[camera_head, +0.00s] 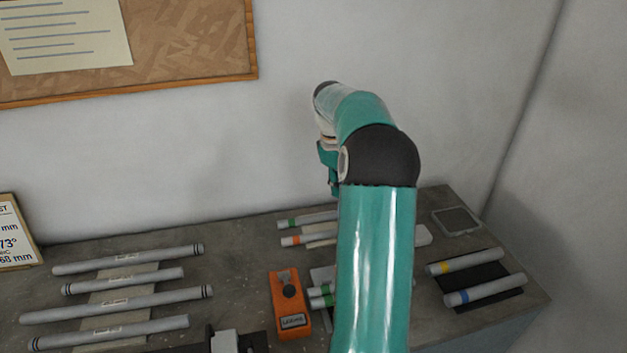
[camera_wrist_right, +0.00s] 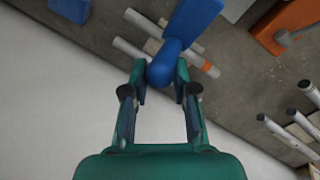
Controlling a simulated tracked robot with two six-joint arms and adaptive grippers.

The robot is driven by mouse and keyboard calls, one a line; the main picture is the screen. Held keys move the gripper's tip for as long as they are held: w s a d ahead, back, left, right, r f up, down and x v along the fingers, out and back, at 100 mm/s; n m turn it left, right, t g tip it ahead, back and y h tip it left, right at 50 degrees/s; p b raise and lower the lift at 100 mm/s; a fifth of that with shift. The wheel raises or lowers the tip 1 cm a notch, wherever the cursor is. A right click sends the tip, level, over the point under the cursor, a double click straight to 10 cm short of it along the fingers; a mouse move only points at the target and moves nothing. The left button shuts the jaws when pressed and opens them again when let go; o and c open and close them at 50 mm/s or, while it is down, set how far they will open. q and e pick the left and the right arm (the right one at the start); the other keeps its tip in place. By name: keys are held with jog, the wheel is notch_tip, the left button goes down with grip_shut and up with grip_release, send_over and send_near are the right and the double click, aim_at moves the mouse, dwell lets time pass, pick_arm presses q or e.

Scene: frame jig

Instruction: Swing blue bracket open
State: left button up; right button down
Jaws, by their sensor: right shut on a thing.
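The blue bracket (camera_wrist_right: 192,18) shows in the right wrist view, with its rounded blue end between the fingertips of my right gripper (camera_wrist_right: 161,78). My right gripper is shut on this end. In the head view my right arm reaches over the bench toward the wall, and only a little of the right gripper (camera_head: 328,165) shows past its wrist. The bracket is hidden there behind the arm. Another blue piece (camera_wrist_right: 70,9) is cut off at the top left of the wrist view. My left gripper is in neither view.
An orange box (camera_head: 286,290) with a dark knob stands on the grey bench (camera_head: 225,265). Several grey tubes (camera_head: 130,258) lie at the left. Two more, banded yellow (camera_head: 465,261) and blue (camera_head: 485,290), lie on a dark pad at the right. The wall is close behind.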

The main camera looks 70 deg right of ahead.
jog(key=shift+d+f, duration=0.1)
jog(key=shift+d, duration=0.15)
jog(key=shift+w, duration=0.1)
jog(key=c, duration=1.4)
grip_release()
jog(key=o, duration=0.5)
jog(key=shift+w+d+f, duration=0.1)
jog(key=shift+d+f, duration=0.05)
jog(key=shift+f, duration=0.05)
jog(key=shift+r, duration=0.1)
jog(key=shift+r, duration=0.1)
